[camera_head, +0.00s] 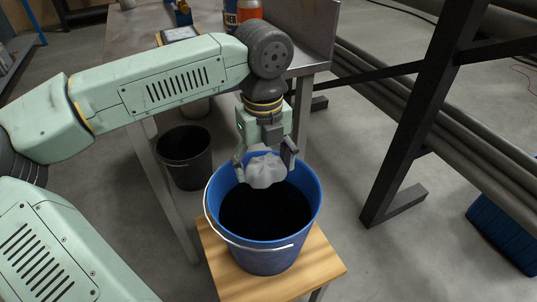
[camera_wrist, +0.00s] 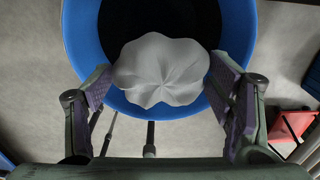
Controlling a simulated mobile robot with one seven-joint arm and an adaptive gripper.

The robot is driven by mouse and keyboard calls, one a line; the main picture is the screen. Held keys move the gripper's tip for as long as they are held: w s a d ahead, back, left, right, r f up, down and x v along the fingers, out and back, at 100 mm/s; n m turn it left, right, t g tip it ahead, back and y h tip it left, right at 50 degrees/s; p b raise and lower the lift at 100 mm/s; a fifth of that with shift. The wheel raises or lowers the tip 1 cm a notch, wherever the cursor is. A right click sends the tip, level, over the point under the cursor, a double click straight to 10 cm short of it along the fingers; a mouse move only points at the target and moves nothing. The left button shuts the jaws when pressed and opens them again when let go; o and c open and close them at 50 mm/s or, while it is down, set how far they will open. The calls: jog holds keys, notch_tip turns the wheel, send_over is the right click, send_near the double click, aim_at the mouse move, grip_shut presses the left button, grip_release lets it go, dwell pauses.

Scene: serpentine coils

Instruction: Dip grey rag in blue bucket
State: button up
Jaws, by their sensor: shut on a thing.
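The grey rag (camera_head: 264,171) is a crumpled pale bundle held between the fingers of my gripper (camera_head: 265,160). The blue bucket (camera_head: 264,262) stands upright on a small wooden stool, with a thin white handle across its front and a dark inside. My gripper points down, with the rag over the back part of the bucket's opening, at about rim height. In the wrist view the rag (camera_wrist: 161,70) sits between the purple finger pads of my gripper (camera_wrist: 168,92), in front of the blue bucket (camera_wrist: 242,30). I cannot tell whether the rag touches anything inside the bucket.
The wooden stool (camera_head: 325,271) is under the bucket. A black bucket (camera_head: 185,165) stands on the floor to the left, by a metal table (camera_head: 130,35) with bottles on it. Dark frame legs and pipes (camera_head: 400,95) are on the right, with a blue object (camera_head: 505,235) beyond.

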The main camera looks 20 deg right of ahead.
jog(key=shift+s+a+f+b, duration=0.1)
jog(key=shift+f+b, duration=0.35)
jog(key=shift+f, duration=0.4)
notch_tip(320, 180, down, 13)
jog(key=b, duration=1.1)
jog(key=shift+r, duration=0.15)
jog(key=shift+r, duration=0.15)
jog(key=shift+r+p, duration=3.75)
jog(key=shift+r, duration=2.7)
